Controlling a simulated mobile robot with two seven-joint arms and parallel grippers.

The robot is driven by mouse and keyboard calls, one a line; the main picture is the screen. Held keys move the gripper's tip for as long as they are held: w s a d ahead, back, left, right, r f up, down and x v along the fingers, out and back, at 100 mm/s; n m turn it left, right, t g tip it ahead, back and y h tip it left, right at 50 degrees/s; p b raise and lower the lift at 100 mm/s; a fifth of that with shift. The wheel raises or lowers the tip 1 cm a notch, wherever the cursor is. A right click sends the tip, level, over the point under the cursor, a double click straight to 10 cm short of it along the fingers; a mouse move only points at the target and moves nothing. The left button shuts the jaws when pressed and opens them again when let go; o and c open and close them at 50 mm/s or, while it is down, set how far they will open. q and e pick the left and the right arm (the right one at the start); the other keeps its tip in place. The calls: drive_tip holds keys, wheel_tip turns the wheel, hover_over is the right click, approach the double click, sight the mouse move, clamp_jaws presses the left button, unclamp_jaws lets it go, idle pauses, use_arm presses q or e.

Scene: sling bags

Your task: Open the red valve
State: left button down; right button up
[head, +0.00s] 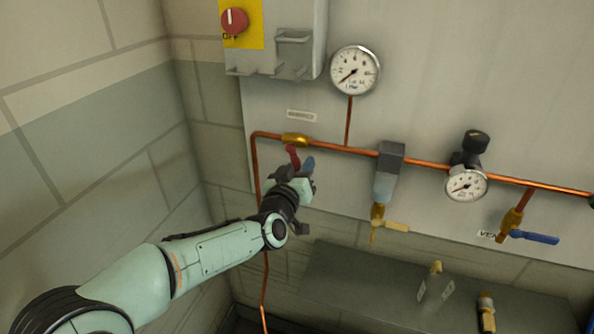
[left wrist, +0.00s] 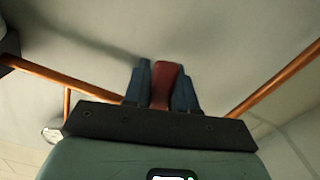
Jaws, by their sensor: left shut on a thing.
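The red valve handle (head: 293,156) hangs down from a brass valve body (head: 297,140) on the copper pipe at the wall panel. My left gripper (head: 301,165) is at the handle, with its blue fingertips around it. In the left wrist view the red handle (left wrist: 165,84) sits between the two blue fingers (left wrist: 163,90), which are shut on it. The handle's lower end is partly hidden by the gripper. My right gripper is not in view.
Copper pipe (head: 420,163) runs along the panel with gauges (head: 355,71) (head: 466,186), a filter unit (head: 388,170) and a blue-handled valve (head: 534,238). A grey box with a red switch (head: 234,21) is above. A grey ledge (head: 350,280) lies below.

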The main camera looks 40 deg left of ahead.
sight(322, 150)
use_arm(q)
drive_tip(key=n, duration=0.1)
drive_tip(key=d+n, duration=0.1)
drive_tip(key=n+b, duration=0.1)
drive_tip(key=shift+w+d+r+n, duration=0.3)
drive_tip(key=shift+d+r+n, duration=0.1)
drive_tip(key=n, duration=0.1)
drive_tip(key=d+r+n, duration=0.1)
drive_tip(key=n, duration=0.1)
drive_tip(key=shift+w+d+r+n, duration=0.15)
drive_tip(key=shift+w+r+n, duration=0.05)
drive_tip(key=shift+n, duration=0.1)
drive_tip(key=r+n, duration=0.1)
drive_tip(key=n, duration=0.1)
drive_tip(key=d+r+n, duration=0.1)
drive_tip(key=n, duration=0.1)
drive_tip(key=shift+w+b, duration=0.15)
drive_tip(key=shift+b, duration=0.25)
drive_tip(key=shift+r+n, duration=0.4)
drive_tip(key=shift+n, duration=0.4)
drive_tip(key=shift+r+n, duration=0.4)
drive_tip(key=shift+n, duration=0.4)
drive_tip(key=c, duration=1)
unclamp_jaws()
drive_tip(key=shift+r, duration=0.1)
drive_tip(key=v, duration=1.3)
drive_tip(key=shift+s, duration=0.2)
